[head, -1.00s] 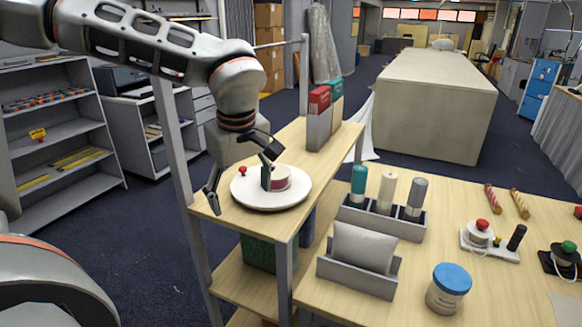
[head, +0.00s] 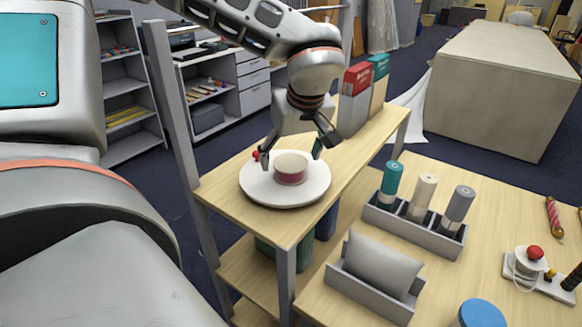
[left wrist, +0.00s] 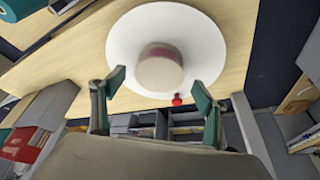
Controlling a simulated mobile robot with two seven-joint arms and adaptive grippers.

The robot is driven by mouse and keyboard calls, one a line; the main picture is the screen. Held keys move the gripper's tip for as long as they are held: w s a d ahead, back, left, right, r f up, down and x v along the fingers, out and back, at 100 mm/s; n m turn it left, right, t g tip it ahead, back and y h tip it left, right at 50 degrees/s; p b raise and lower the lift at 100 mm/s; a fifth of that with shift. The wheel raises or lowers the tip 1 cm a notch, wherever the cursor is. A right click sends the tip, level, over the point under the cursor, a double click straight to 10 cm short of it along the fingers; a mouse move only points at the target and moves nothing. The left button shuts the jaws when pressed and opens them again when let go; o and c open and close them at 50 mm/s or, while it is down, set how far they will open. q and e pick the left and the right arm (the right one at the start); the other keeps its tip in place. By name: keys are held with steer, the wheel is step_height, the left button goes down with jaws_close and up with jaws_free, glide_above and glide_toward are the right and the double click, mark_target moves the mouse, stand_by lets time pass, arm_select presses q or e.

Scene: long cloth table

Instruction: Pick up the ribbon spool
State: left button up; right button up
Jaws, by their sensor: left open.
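The ribbon spool (head: 291,170), cream with a pink-red band, stands on a round white plate (head: 262,192) on top of the wooden shelf unit. It also shows in the left wrist view (left wrist: 160,70), just beyond the fingertips and between their lines. My left gripper (head: 292,153) is open, its two fingers spread behind and to either side of the spool. In the left wrist view the gripper (left wrist: 158,88) has green pads, with no visible contact with the spool. My right gripper is not in view.
A small red-topped item (left wrist: 177,99) is by the plate's rim. Red and teal boxes (head: 357,78) stand in a grey holder farther along the shelf top. A front table holds a rack of spools (head: 410,226) and a grey cushion in a tray (head: 379,264).

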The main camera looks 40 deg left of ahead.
mark_target(290, 162)
arm_select(q)
steer(key=shift+x, duration=1.6)
steer(key=shift+r, duration=0.1)
steer(key=c, duration=1.2)
